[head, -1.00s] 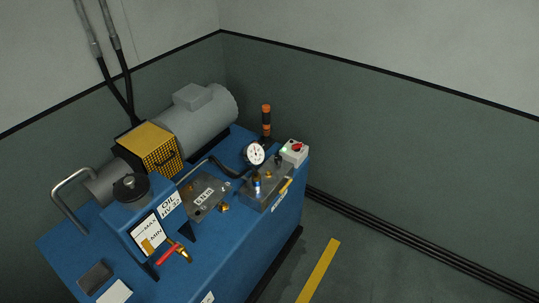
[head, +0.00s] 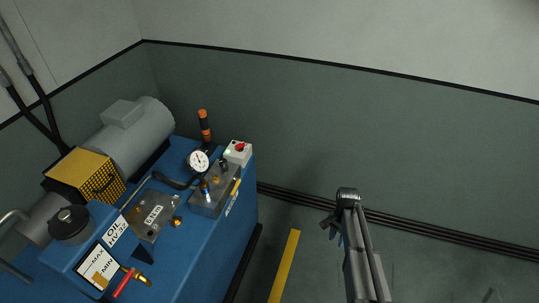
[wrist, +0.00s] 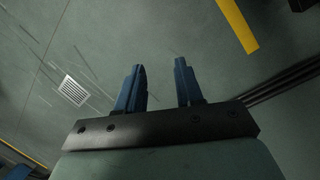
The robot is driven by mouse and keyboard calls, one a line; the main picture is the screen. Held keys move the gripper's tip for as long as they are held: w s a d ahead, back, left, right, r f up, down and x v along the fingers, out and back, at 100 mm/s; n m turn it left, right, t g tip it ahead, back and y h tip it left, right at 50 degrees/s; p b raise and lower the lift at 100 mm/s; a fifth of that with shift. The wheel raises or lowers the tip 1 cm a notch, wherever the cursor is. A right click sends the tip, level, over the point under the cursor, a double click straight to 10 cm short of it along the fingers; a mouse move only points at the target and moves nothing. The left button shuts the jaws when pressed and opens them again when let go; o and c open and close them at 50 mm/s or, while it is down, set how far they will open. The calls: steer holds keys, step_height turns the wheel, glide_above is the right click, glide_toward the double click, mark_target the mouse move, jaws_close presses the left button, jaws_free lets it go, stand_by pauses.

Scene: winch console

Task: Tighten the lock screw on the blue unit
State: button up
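The blue unit (head: 205,255) stands at the left in the head view. On its right end sits a grey metal block (head: 205,206) with a small blue-and-white upright fitting (head: 204,189) and a brass-coloured fitting (head: 216,180). Which small part is the lock screw I cannot tell at this size. My gripper (wrist: 160,66) is open and empty, its two blue fingers apart over bare floor in the wrist view. In the head view my arm is at the lower right, clear of the unit by a wide gap.
A round gauge (head: 198,160), a switch box with a red knob (head: 238,152) and an orange-and-black handle (head: 204,125) stand around the block. A red-handled valve (head: 124,283) sticks out in front. Floor with a yellow stripe (head: 285,264) lies between unit and arm. Black pipes (head: 430,230) run along the wall.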

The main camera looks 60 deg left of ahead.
steer(key=s+a+r+t, duration=0.1)
steer(key=s+a+r, duration=0.45)
steer(key=a, duration=0.45)
steer(key=s+a+r, duration=0.5)
steer(key=s+a, duration=0.2)
steer(key=a, duration=0.3)
step_height(320, 180, up, 15)
steer(key=n+y, duration=0.1)
steer(key=y, duration=0.1)
glide_above(215, 177)
steer(key=shift+w+r, duration=0.1)
steer(key=shift+r, duration=0.1)
steer(key=shift+f, duration=3.5)
jaws_close()
